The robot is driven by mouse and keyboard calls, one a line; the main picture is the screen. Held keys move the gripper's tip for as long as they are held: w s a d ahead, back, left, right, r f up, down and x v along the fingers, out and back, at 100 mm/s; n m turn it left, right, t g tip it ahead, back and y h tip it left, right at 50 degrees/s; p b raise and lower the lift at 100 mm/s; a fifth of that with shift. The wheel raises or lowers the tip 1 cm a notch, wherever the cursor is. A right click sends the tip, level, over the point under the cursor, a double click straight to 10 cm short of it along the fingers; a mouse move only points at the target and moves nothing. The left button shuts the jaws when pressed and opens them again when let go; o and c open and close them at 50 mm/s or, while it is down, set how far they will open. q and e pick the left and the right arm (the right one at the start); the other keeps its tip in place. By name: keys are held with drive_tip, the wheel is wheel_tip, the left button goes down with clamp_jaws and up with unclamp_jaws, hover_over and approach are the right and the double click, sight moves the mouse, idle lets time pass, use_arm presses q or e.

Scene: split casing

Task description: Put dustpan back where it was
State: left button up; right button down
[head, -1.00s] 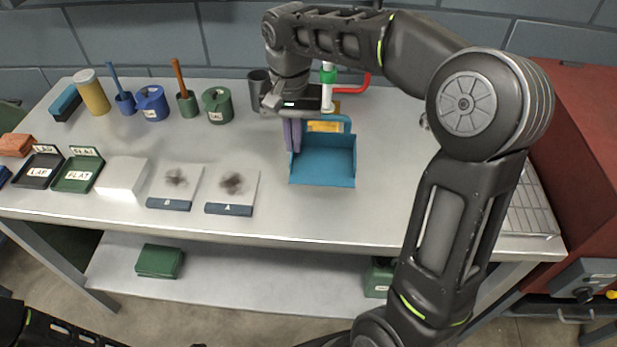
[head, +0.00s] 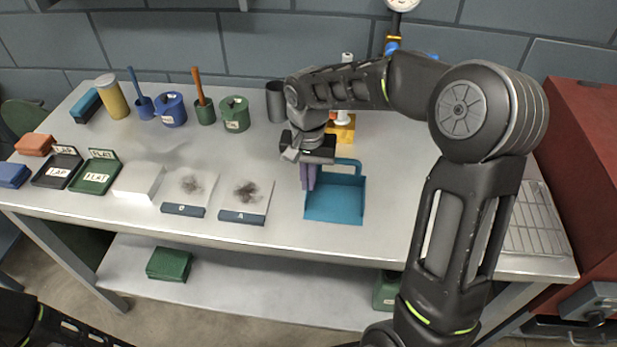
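The blue dustpan (head: 335,205) is right of the middle of the grey table, its open tray facing the front edge and its loop handle at the back. My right gripper (head: 308,185) points down at the dustpan's left side, its purple fingers close together on the left wall. The exact contact is partly hidden by the fingers, and I cannot tell if the pan touches the table. My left arm shows only as dark parts at the bottom left; its gripper is not in view.
Plates B (head: 189,187) and A (head: 246,196), with dark smudges, lie left of the dustpan. A dark cup (head: 276,102) and a yellow-based stand (head: 343,132) are behind. A wire rack (head: 535,220) and red cabinet (head: 590,180) are at right. Table right of the dustpan looks clear.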

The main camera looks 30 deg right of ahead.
drive_tip(key=c, duration=2.1)
unclamp_jaws()
drive_tip(key=shift+f, duration=0.15)
drive_tip(key=o, duration=0.5)
drive_tip(key=shift+c, duration=0.2)
wheel_tip(320, 180, up, 12)
drive_tip(key=shift+r+b, duration=0.25)
drive_tip(key=shift+b, duration=0.1)
